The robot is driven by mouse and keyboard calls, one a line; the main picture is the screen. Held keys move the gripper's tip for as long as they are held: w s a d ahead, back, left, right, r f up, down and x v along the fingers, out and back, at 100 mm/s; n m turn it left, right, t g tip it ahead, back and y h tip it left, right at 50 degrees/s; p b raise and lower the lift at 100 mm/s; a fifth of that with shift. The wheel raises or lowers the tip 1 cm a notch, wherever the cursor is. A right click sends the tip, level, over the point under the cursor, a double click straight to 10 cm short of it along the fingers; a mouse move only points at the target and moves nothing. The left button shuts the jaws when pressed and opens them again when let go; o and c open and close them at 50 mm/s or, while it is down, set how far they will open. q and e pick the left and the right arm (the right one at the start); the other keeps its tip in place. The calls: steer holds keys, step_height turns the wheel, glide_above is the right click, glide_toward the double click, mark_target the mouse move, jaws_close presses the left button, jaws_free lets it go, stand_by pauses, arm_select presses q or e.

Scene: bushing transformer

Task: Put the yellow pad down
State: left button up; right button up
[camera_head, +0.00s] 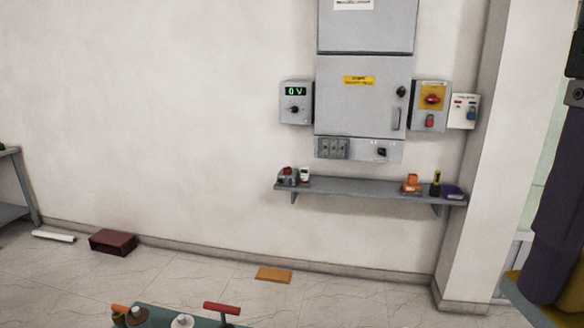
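A flat orange-yellow pad (273,275) lies on the tiled floor near the foot of the wall, below the wall shelf. Nothing holds it, and no gripper is near it. Neither my left nor my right gripper shows in the head view.
A grey cabinet (360,95) hangs above a shelf (350,188) with small items. A dark red box (113,242) and a white tube (54,236) lie on the floor at left. A teal surface (160,318) with several parts is at the bottom. A pillar (485,170) stands at right.

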arm_select(q)
step_height(320, 180, up, 9)
steer(key=p, duration=0.7)
arm_select(e)
step_height(320, 180, up, 9)
steer(key=s, duration=0.2)
steer(key=w+d+f+m+b, duration=0.1)
steer(key=w+f+m+b, duration=0.1)
steer(key=f+b, duration=1.3)
steer(key=w+d+f+m+b, duration=0.2)
steer(key=f+b, duration=1.3)
steer(key=f, duration=1.3)
steer(key=w+d+f+m+b, duration=0.1)
steer(key=w+f+m+b, duration=0.2)
steer(key=f+b, duration=1.3)
steer(key=shift+w+d+f, duration=0.1)
steer(key=shift+w+f, duration=0.1)
steer(key=shift+f, duration=0.7)
steer(key=shift+w+d+f, duration=0.1)
steer(key=shift+w+f, duration=0.1)
steer(key=shift+f, duration=0.7)
steer(key=shift+w+d+f, duration=0.1)
steer(key=shift+w+f, duration=0.1)
steer(key=shift+f, duration=0.7)
arm_select(q)
step_height(320, 180, down, 46)
steer(key=shift+r, duration=0.25)
